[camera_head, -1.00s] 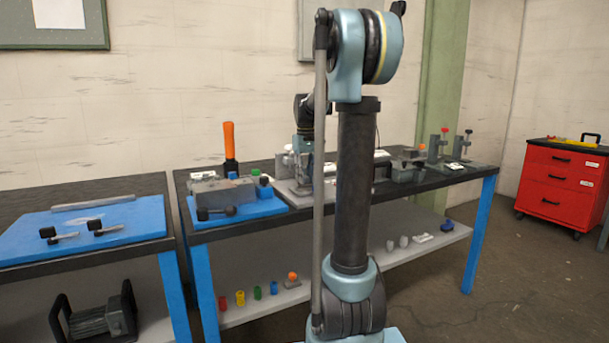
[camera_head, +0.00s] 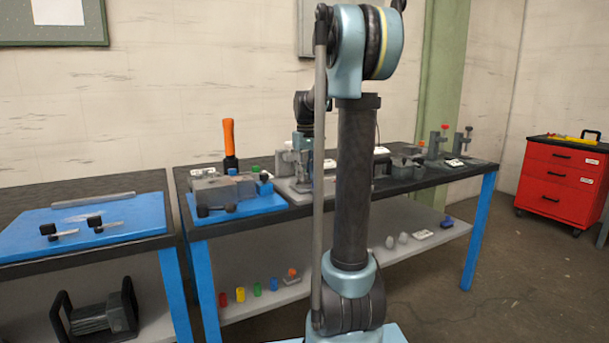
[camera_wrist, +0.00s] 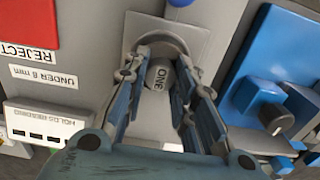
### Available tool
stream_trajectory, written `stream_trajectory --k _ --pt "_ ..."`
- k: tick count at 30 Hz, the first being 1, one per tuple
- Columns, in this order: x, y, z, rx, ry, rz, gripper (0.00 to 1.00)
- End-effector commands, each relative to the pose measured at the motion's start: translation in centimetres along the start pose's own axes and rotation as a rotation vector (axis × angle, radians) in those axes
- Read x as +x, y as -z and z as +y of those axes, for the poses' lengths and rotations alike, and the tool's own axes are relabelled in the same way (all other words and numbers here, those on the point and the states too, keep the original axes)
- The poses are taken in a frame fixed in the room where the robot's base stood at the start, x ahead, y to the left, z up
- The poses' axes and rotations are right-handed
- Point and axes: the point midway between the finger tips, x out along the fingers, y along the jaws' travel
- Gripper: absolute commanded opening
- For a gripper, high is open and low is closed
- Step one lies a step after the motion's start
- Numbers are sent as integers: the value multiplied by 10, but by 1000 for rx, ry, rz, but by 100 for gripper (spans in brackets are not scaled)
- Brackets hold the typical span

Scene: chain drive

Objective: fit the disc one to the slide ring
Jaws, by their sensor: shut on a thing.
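Disc one (camera_wrist: 157,78) is a light grey piece marked "ONE" in the wrist view. My gripper (camera_wrist: 160,64) is shut on it, with one finger on each side. A grey curved ring (camera_wrist: 172,38), which looks like the slide ring, rises just beyond the fingertips on a pale plate (camera_wrist: 138,32). The disc is right by the ring. The fingers hide its sides, and I cannot tell whether it sits inside the ring or in front of it. In the head view my gripper (camera_head: 300,150) is over the middle bench, partly behind my arm.
In the wrist view, a red "REJECT" area (camera_wrist: 28,22) lies left and a white labelled block (camera_wrist: 62,122) below it. A blue fixture (camera_wrist: 270,60) with a black knob (camera_wrist: 276,118) stands close on the right. In the head view, an orange-handled tool (camera_head: 229,140) stands on the bench.

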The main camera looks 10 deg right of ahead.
Motion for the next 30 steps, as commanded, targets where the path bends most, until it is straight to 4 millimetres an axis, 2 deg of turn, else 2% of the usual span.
stream_trajectory --k 30 --pt "6 0 0 0 0 0 0"
